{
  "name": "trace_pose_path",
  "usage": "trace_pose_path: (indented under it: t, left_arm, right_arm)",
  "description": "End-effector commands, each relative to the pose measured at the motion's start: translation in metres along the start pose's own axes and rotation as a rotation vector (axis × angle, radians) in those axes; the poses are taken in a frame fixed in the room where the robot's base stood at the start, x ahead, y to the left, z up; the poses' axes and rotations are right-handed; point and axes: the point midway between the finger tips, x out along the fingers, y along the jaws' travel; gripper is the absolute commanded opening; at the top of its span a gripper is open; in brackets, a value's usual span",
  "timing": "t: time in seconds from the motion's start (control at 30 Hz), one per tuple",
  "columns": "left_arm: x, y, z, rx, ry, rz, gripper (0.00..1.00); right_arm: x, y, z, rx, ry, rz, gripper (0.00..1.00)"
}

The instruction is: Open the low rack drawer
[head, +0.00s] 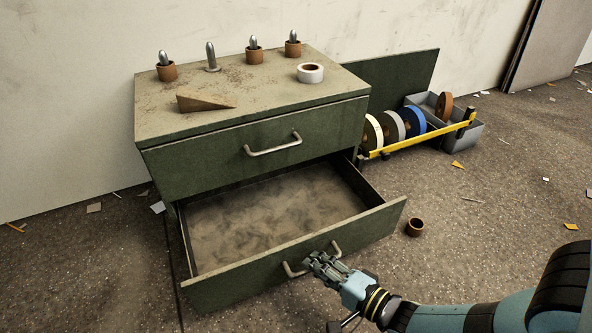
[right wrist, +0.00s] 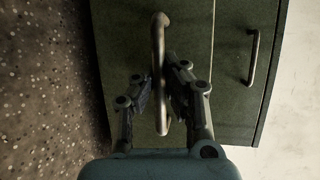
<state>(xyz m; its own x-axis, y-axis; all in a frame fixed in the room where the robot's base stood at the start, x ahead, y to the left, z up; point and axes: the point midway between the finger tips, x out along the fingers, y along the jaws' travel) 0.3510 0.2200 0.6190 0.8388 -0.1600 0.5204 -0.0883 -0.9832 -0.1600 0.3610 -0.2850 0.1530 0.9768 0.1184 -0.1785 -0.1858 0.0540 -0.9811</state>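The low rack drawer (head: 290,274) is pulled well out of the green metal cabinet (head: 152,115). Its inside is bare and dusty. Its bar handle (head: 290,271) sits on the front face; it also shows in the right wrist view (right wrist: 158,40). My right gripper (head: 314,260) is at the middle of this handle, in front of the drawer. In the right wrist view its fingers (right wrist: 160,88) are on either side of the bar, tips close against it, and look shut on it. My left gripper is not in view.
The upper drawer (head: 225,155) is shut, with its own handle (head: 273,146). A wedge (head: 205,103), a white tape roll (head: 310,72) and several pegs stand on top. A brown ring (head: 415,227) lies on the floor right of the drawer. A rack of discs with a yellow bar (head: 420,136) stands behind.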

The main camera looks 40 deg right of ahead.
Motion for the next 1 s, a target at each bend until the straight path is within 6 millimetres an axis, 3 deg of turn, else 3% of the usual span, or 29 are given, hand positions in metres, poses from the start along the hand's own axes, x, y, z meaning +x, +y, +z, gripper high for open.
trace_pose_path:
  t: [0.13,0.47,0.73,1.0]
  left_arm:
    - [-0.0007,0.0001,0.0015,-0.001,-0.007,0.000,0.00]
    - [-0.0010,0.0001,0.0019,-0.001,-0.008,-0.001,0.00]
    - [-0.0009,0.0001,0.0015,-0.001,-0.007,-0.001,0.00]
    - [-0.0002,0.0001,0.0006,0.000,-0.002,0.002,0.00]
  right_arm:
    - [-0.0098,0.0043,-0.0001,-0.003,0.002,0.009,0.00]
    - [-0.0109,0.0048,0.0003,-0.002,0.003,0.010,0.00]
    - [-0.0098,0.0036,0.0006,-0.001,0.002,0.006,0.34]
    - [-0.0092,0.0022,0.0010,-0.001,0.001,0.003,0.34]
